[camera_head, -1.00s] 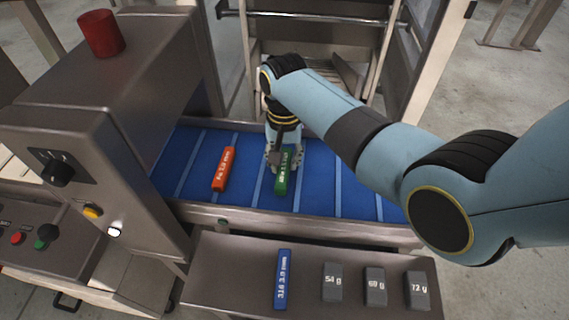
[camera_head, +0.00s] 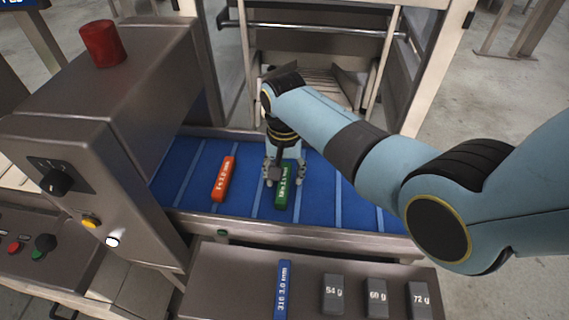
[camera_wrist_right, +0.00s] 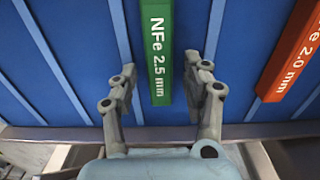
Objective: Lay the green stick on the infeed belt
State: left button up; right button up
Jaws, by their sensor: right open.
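The green stick (camera_head: 282,190) lies on the blue infeed belt (camera_head: 318,195), roughly along the belt's light cross lines. In the right wrist view the green stick (camera_wrist_right: 158,50), marked "NFe 2.5 mm", shows between the fingers, with gaps on both sides. My right gripper (camera_head: 284,180) is open around the stick's far part and low over the belt. Its open fingers also show in the right wrist view (camera_wrist_right: 160,85). My left gripper is in neither view.
An orange-red stick (camera_head: 223,180) lies on the belt to the left. A blue stick (camera_head: 284,290) and three grey weights (camera_head: 376,297) rest on the front shelf (camera_head: 225,285). A metal housing with a red beacon (camera_head: 103,43) stands at the left.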

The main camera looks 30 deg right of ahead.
aim_at(285, 176)
notch_tip(285, 176, up, 12)
jog(key=p, duration=0.1)
jog(key=shift+p, duration=0.35)
dwell(0.4)
